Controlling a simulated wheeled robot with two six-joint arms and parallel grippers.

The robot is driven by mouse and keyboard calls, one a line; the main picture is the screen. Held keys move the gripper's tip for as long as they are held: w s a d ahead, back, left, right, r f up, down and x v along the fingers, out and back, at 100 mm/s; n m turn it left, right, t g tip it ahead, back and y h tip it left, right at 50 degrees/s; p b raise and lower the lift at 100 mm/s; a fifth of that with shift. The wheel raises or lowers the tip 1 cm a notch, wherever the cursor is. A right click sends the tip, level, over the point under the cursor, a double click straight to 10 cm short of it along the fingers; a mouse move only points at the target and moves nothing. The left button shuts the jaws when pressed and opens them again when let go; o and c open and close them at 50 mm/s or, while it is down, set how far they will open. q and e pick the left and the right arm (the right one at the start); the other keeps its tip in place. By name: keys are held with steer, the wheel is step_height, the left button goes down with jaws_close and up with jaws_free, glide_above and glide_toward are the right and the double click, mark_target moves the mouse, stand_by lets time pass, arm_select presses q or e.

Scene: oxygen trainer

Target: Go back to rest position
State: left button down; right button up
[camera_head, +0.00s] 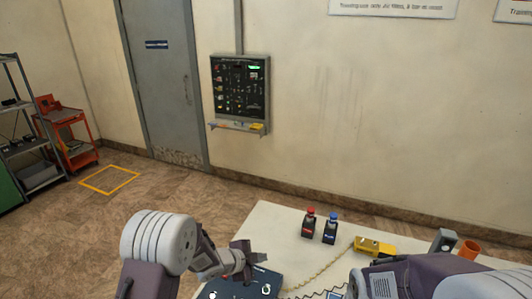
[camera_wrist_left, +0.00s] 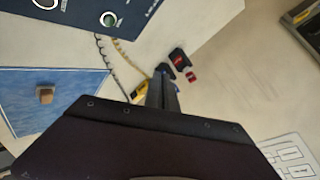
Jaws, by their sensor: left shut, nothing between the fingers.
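My left gripper (camera_head: 247,262) is over the left part of the pale table (camera_head: 283,222), above or beside a dark blue panel (camera_head: 240,289). In the left wrist view my left gripper (camera_wrist_left: 163,88) has its fingers together and holds nothing. The dark blue panel (camera_wrist_left: 65,12) also shows there, at the top left. Part of my right arm shows at the lower right of the head view, but its gripper cannot be made out.
A red-topped bottle (camera_head: 309,223) and a blue-topped bottle (camera_head: 331,228) stand on the table. A yellow device (camera_head: 374,247) with a coiled cord and an orange cup (camera_head: 469,249) are to their right. A wall panel (camera_head: 240,88) hangs behind.

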arm_select(q)
steer(key=w+a+r+n+t, duration=0.1)
steer(key=a+r+t, duration=0.15)
steer(key=r, duration=0.45)
steer(key=s+a+r+n+g+y, duration=0.1)
steer(key=s+a+r+n+y, duration=0.1)
steer(key=s+a+n+y, duration=0.3)
steer(key=s+a+r+n, duration=0.1)
steer(key=s+a+n, duration=0.15)
steer(key=a, duration=0.35)
steer(key=s+f+n+g, duration=0.2)
steer(key=s+n, duration=0.1)
steer(key=s, duration=0.3)
steer(key=s+a+f+n+g+y, duration=0.1)
steer(key=s+f+n+g, duration=0.1)
steer(key=s, duration=0.4)
steer(key=s+a+f+n+g, duration=0.1)
steer(key=s+f+n+g, duration=0.1)
steer(key=s+n, duration=0.3)
steer(key=shift+s+a+f+g, duration=0.25)
steer(key=shift+s+g, duration=0.55)
steer(key=shift+g, duration=0.05)
steer(key=shift+s, duration=0.15)
arm_select(e)
steer(key=shift+s, duration=0.15)
